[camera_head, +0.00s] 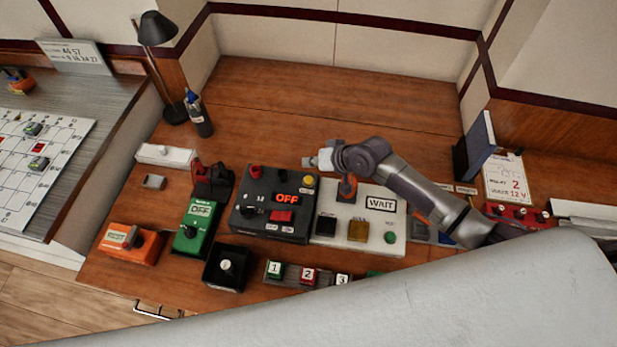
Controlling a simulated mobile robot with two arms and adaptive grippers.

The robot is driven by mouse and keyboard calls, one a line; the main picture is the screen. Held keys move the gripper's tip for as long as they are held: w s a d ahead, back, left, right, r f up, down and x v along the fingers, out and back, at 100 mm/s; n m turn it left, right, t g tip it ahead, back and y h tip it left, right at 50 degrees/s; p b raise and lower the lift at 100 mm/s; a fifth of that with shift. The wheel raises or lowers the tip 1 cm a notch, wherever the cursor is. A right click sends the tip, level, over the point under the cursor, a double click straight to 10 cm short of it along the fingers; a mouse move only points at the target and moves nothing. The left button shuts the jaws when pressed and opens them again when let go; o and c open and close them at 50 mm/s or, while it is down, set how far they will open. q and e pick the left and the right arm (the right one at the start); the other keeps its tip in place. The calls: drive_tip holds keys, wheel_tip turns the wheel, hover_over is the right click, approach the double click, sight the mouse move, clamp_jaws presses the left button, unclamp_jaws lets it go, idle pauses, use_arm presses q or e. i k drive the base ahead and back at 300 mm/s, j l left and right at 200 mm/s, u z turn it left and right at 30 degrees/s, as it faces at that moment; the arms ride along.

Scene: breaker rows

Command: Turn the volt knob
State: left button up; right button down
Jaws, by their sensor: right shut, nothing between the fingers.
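Several knobs show, but their small labels are unreadable, so I cannot tell which is the volt knob. A pale knob (227,267) is on a small black box. A red unit (520,212) at the right has small dark parts on top, partly hidden by my arm. My right gripper (322,159) is shut and empty above the back edge of the white WAIT panel (397,244), apart from these knobs. My left gripper is out of view.
A black OFF panel (258,186) stands left of the WAIT panel. An orange-topped lever (347,188) rises below my right wrist. Numbered buttons (308,275) lie in front. The back wooden desk (300,105) is clear.

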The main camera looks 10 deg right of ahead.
sight(248, 211)
drive_tip(key=k+j, duration=0.3)
drive_tip(key=k, duration=0.15)
drive_tip(key=k+j, duration=0.3)
drive_tip(key=k, duration=0.15)
drive_tip(key=k+j, duration=0.25)
drive_tip(key=k, duration=0.25)
